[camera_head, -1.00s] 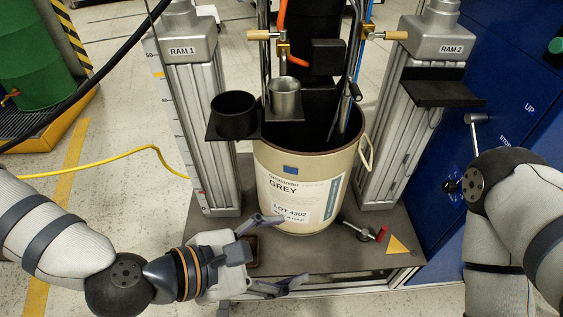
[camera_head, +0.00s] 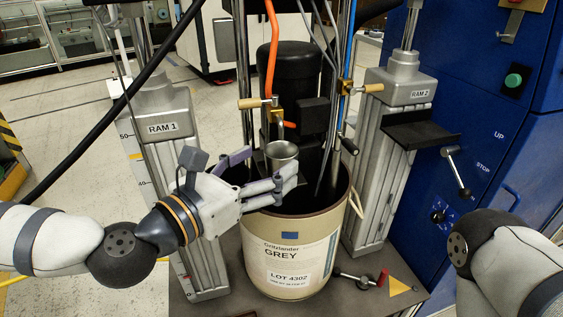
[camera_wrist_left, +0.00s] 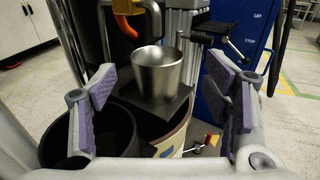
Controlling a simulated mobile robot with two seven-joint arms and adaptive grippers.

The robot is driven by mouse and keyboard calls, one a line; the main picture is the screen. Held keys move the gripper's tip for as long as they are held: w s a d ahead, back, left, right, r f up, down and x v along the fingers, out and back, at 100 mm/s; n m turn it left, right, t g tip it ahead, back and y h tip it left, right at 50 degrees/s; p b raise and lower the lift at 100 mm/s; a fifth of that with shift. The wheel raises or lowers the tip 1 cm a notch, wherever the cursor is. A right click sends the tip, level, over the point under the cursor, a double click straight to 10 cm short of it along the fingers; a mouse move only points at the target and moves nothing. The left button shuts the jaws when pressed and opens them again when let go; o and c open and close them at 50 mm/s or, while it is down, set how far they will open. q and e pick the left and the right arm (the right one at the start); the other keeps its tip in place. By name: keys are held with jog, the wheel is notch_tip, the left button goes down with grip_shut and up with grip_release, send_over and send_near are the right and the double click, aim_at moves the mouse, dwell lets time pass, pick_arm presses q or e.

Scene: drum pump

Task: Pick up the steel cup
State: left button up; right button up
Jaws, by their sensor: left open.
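The steel cup (camera_head: 282,152) stands upright on a small dark shelf over the drum's rim, partly hidden by my gripper in the head view. In the left wrist view the steel cup (camera_wrist_left: 158,72) is in the centre, open top showing, beyond and between the finger pads. My left gripper (camera_head: 266,166) is open at the cup's height, close to it from the left; its fingers (camera_wrist_left: 160,80) show no contact with the cup. My right gripper is out of view; only part of that arm shows.
An orange hose (camera_head: 272,35) and brass valves rise behind the cup.

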aim_at(270, 162)
pick_arm(q)
jog(key=x, duration=0.5)
jog(key=shift+w+f, duration=0.2)
jog(key=shift+f, duration=0.2)
jog(key=shift+a, duration=0.1)
jog(key=c, duration=1.3)
jog(key=shift+c, duration=0.3)
jog(key=shift+r, duration=0.15)
